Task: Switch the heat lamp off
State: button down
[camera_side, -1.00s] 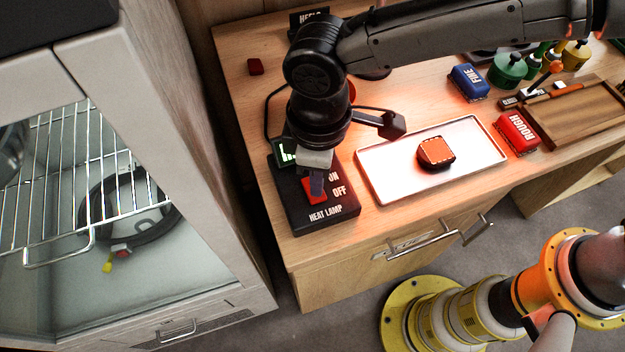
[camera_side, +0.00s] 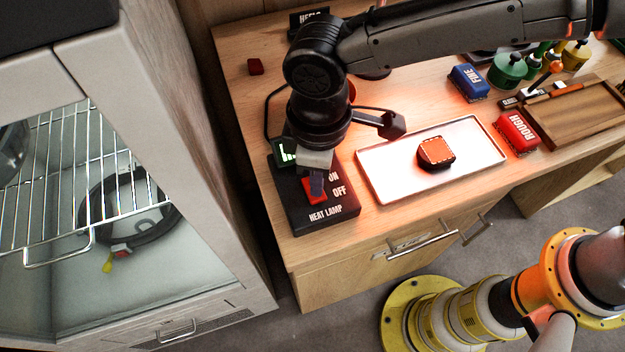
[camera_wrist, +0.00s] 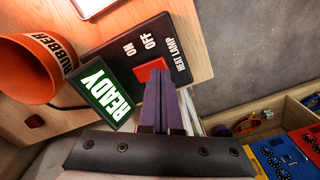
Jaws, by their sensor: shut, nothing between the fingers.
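The heat lamp switch box (camera_side: 326,214) is black with white ON, OFF and HEAT LAMP lettering, at the front left of the bench. Its red switch (camera_side: 312,195) is partly hidden behind my gripper (camera_side: 317,184), which is shut and empty, fingertips pointing down at it. In the wrist view the red switch (camera_wrist: 150,71) shows beside the tips of my gripper (camera_wrist: 160,72); I cannot tell whether they touch. A green READY display (camera_wrist: 108,92) is lit beside the box. Warm light falls on a pale tray (camera_side: 378,174) holding a dark block with an orange top (camera_side: 436,152).
A blue FINE block (camera_side: 468,83) and a red ROUGH block (camera_side: 517,132) lie right of the tray. An orange RUBBER cup (camera_wrist: 38,68) stands near the box in the wrist view. A glass-fronted cabinet (camera_side: 190,190) stands at the left.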

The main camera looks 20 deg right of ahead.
jog(key=shift+f, duration=1.05)
dwell(0.7)
jog(key=shift+r, duration=3.55)
